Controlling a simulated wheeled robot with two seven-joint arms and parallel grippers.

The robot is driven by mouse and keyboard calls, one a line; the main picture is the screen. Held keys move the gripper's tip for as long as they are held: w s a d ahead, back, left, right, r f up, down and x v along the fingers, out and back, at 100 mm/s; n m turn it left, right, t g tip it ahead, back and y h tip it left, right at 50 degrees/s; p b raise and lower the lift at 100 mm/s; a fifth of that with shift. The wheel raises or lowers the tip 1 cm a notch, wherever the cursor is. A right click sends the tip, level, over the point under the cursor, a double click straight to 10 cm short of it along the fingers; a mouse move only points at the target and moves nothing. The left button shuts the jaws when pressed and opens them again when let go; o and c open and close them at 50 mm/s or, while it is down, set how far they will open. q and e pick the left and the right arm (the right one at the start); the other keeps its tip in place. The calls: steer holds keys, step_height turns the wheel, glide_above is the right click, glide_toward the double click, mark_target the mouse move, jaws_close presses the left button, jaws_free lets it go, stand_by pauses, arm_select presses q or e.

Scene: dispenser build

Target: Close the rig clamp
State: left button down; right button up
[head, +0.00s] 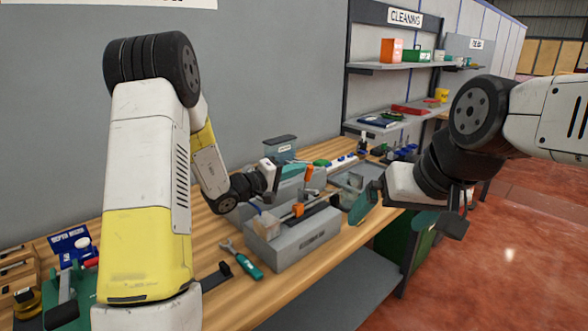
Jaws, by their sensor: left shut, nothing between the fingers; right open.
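The rig is a long grey block (300,246) on the wooden bench, with a label on its front. A clear part (262,224) stands at its left end. A small orange piece (298,209), which looks like the clamp's handle, shows on top. I cannot tell the clamp's exact position. My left gripper (296,174) is shut and empty, just behind and above the rig; its fingertips are partly lost among parts there. A second orange piece (309,173) shows beside it. My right gripper (408,214) is open and empty, in the air right of the rig, near the bench's front edge.
A green-handled wrench (246,264) lies left of the rig. A grey tray (353,180) and small parts fill the bench behind. A blue-labelled box (70,242) stands at far left. Shelves (405,67) hold boxes behind. The floor (500,255) at right is clear.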

arm_select(q)
steer(key=shift+s+d+f+m, duration=0.2)
steer(key=shift+s+d+m, duration=0.75)
steer(key=shift+m, duration=0.25)
steer(key=shift+s+d+f, duration=0.1)
steer(key=shift+s, duration=0.05)
steer(key=shift+w+a+r, duration=0.25)
steer(key=shift+a, duration=0.05)
glide_toward(311, 172)
steer(key=a+r, duration=0.1)
steer(key=a, duration=0.2)
steer(key=a+r, duration=0.1)
steer(key=a, duration=0.1)
steer(key=shift+a+r, duration=0.1)
steer(key=shift+r, duration=0.3)
